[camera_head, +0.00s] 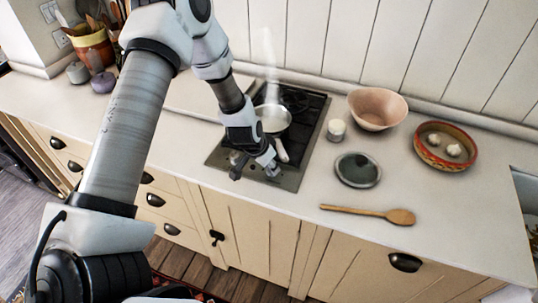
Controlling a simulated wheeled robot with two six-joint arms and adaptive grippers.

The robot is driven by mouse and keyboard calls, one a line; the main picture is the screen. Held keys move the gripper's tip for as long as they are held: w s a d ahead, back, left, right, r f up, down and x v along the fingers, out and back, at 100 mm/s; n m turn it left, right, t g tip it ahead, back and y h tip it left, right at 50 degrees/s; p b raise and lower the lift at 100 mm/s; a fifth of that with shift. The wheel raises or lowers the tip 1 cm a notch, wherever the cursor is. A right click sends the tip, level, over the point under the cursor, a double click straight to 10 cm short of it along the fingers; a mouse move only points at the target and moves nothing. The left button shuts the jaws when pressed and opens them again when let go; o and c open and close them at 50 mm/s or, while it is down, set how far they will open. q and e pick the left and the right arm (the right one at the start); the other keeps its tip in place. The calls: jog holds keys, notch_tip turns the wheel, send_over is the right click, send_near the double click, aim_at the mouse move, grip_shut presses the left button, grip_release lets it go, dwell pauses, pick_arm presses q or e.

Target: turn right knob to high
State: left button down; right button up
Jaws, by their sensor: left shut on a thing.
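A dark cooktop (312,126) with a pale metal front strip is set into the counter. My left gripper (256,172) reaches down to the front strip, where the knobs sit, and is shut on the right knob. The gripper covers most of the knob, so its pointer and setting cannot be read. A small pan (274,119) stands on the cooktop just behind the gripper, its handle toward the front, with steam rising from it. My right gripper is not in view.
Right of the cooktop are a white candle-like jar (336,130), a pink bowl (377,108), a dark round dish (358,169), a wooden spoon (368,214) and a red-rimmed bowl (425,155) with garlic. A utensil pot (92,46) stands back left.

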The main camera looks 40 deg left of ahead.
pick_arm(q)
jog(key=shift+d+n+y+p, duration=0.2)
jog(key=shift+n+y+p, duration=0.5)
jog(key=shift+n+p, duration=0.75)
jog(key=shift+n, duration=0.35)
jog(key=c, duration=0.8)
grip_release()
jog(key=v, duration=1.2)
